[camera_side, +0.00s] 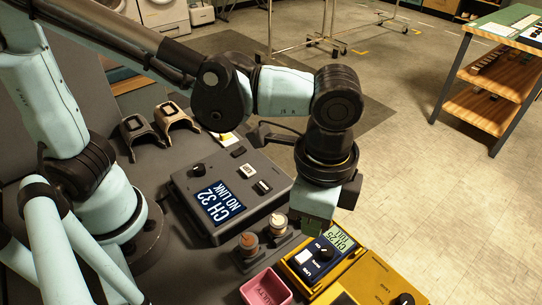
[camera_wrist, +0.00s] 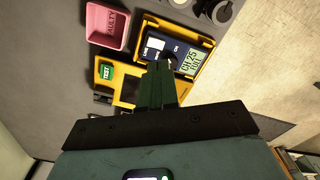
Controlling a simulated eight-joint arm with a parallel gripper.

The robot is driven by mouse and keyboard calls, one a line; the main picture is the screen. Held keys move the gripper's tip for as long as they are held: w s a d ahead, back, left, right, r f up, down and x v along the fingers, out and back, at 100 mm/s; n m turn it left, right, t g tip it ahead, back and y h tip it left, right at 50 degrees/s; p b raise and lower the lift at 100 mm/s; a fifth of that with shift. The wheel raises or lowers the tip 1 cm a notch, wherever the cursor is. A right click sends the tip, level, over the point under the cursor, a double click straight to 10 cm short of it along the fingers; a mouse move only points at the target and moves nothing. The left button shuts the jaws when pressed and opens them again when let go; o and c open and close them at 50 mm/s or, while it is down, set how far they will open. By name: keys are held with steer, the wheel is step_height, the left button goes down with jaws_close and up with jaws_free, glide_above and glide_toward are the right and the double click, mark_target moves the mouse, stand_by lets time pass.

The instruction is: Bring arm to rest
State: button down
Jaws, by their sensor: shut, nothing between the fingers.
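My gripper (camera_side: 314,222) hangs down over the right side of the work surface, its fingers together with nothing between them. In the wrist view my gripper (camera_wrist: 160,72) points at a dark blue handset (camera_wrist: 165,50) with a knob and a lit display reading CH 25. The handset (camera_side: 312,262) sits in a yellow holder in the side view. The fingertips overlap its near edge in the wrist view; I cannot tell whether they touch it. My arm is bent, raised over a grey console (camera_side: 208,170) whose screen reads CH 32 NO LINK.
A pink FAULTY bin (camera_side: 266,288) stands left of the handset. Two small round pieces, one orange-brown (camera_side: 248,241) and one pale (camera_side: 278,222), stand behind the bin. A yellow unit (camera_wrist: 105,72) carries a green TEST label. Two cradles (camera_side: 140,130) lie at the back left.

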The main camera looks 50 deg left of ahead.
steer(key=w+a+r+n+t, duration=0.1)
steer(key=a+n, duration=0.3)
steer(key=a, duration=0.4)
steer(key=w+a+n+t, duration=0.2)
steer(key=a+n+t, duration=0.1)
steer(key=a, duration=0.5)
steer(key=w+a+r+n+t, duration=0.1)
steer(key=w+a+n+t, duration=0.1)
steer(key=a+n, duration=0.3)
steer(key=a+t, duration=0.1)
steer(key=a, duration=0.2)
steer(key=shift+w+r, duration=0.3)
